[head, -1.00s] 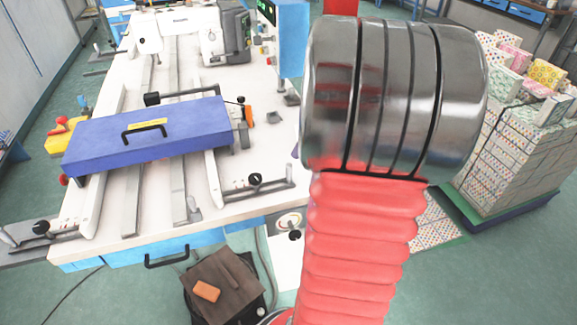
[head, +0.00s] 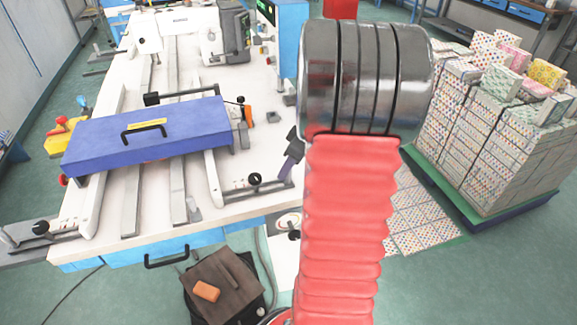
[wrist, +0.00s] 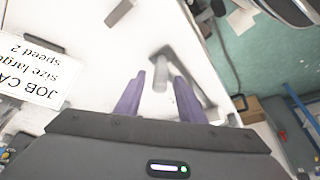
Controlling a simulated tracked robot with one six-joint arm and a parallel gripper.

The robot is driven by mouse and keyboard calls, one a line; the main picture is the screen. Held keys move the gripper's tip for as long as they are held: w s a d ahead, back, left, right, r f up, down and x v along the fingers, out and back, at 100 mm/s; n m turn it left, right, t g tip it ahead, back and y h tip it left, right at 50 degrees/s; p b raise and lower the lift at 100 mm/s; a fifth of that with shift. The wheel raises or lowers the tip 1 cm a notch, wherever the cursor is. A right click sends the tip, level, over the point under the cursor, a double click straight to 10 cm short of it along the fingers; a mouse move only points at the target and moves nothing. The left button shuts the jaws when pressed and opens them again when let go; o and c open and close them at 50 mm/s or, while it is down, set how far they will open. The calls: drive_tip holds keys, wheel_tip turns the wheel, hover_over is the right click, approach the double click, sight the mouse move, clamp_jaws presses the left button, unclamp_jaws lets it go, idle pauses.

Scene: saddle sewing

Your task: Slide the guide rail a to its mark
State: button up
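I cannot read a label that tells which rail is guide rail a. A grey rail fitting with a black knob (head: 255,179) lies at the right front of the white table. A similar fitting with a black knob (head: 40,227) is at the left front corner. My gripper (head: 288,168) is at the right fitting's outer end, partly hidden by my arm. In the wrist view my gripper's purple fingers (wrist: 158,92) are spread apart. A grey upright post (wrist: 160,76) shows between and just beyond them. I cannot tell whether they touch it.
A blue box-like cover (head: 145,137) with a black handle spans the rails. A job card (wrist: 35,70) reads "size large, speed 2". A stack of patterned boxes (head: 490,140) stands right of the table. A dark stool-like stand (head: 222,280) stands in front.

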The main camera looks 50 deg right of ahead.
drive_tip(key=shift+c, duration=0.6)
clamp_jaws()
drive_tip(key=shift+d, duration=0.1)
drive_tip(key=shift+s+d, duration=0.4)
drive_tip(key=shift+d, duration=0.25)
drive_tip(key=shift+o, duration=0.6)
unclamp_jaws()
